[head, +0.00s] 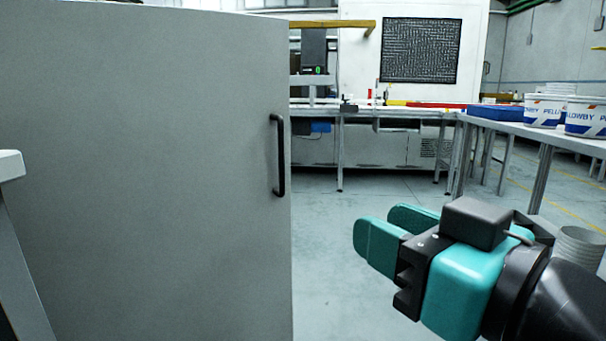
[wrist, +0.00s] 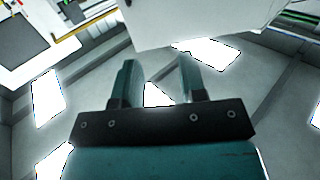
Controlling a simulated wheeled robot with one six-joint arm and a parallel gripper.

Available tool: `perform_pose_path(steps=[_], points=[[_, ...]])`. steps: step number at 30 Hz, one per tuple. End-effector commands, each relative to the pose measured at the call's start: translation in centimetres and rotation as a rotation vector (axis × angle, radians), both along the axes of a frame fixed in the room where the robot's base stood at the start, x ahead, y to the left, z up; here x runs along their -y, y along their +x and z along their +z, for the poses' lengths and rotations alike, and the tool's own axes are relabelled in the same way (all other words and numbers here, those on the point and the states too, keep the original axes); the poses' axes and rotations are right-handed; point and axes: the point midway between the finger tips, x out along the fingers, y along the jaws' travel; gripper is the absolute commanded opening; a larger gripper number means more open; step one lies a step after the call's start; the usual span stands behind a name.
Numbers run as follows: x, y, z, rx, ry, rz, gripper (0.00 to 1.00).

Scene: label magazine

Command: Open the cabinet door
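The grey cabinet door (head: 150,170) fills the left half of the head view. Its black vertical bar handle (head: 279,155) sits near the door's right edge. Whether the door is shut or ajar I cannot tell. My teal gripper (head: 385,232) is at the lower right of the head view, to the right of the handle and lower in the picture, apart from it. In the wrist view my gripper (wrist: 155,80) has its two fingers apart with nothing between them. A pale flat panel (wrist: 200,18) shows above the fingers there; the handle is not seen in that view.
A workbench (head: 390,115) stands at the back. A table (head: 545,128) at the right carries white tubs (head: 585,118) and a blue box (head: 496,112). A pale edge (head: 12,166) juts in at far left. The floor (head: 335,250) between door and gripper is clear.

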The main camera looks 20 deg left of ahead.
Motion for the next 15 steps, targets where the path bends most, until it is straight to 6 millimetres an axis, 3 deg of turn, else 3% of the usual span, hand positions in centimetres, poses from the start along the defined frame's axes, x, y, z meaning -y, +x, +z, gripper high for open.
perform_pose_path(steps=[1,15], points=[[-0.4,0.3,0.9,-0.004,-0.006,0.001,0.38],[-3.5,2.6,0.8,-0.005,-0.006,0.000,0.38]])
